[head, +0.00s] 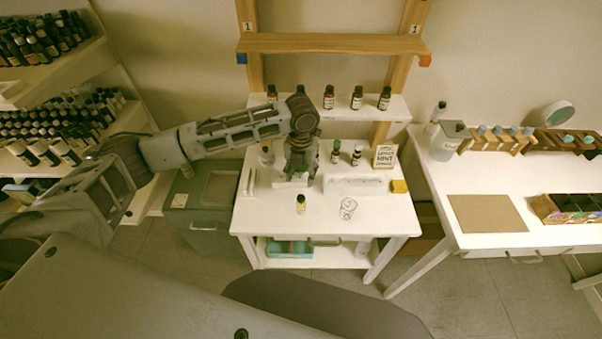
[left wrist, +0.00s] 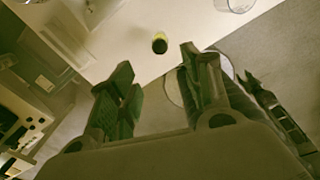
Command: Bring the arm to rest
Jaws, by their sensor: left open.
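My left arm (head: 225,132) reaches in from the left of the head view over the small white table (head: 265,222). My left gripper (head: 300,165) points down above the table and hides what is straight behind it. In the left wrist view its two fingers (left wrist: 160,95) are apart with nothing between them. A small bottle with a yellow-green label (head: 300,204) stands upright on the table in front of the gripper. It also shows from above in the left wrist view (left wrist: 159,44), beyond the fingertips and apart from them. My right gripper is not in view.
Dark bottles (head: 357,98) stand on the raised shelf behind. Two small bottles (head: 356,155), a sign card (head: 385,156), a yellow block (head: 399,186) and a clear glass (head: 348,207) are on the table. A second white table (head: 450,235) stands right. Crowded bottle shelves (head: 60,120) stand left.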

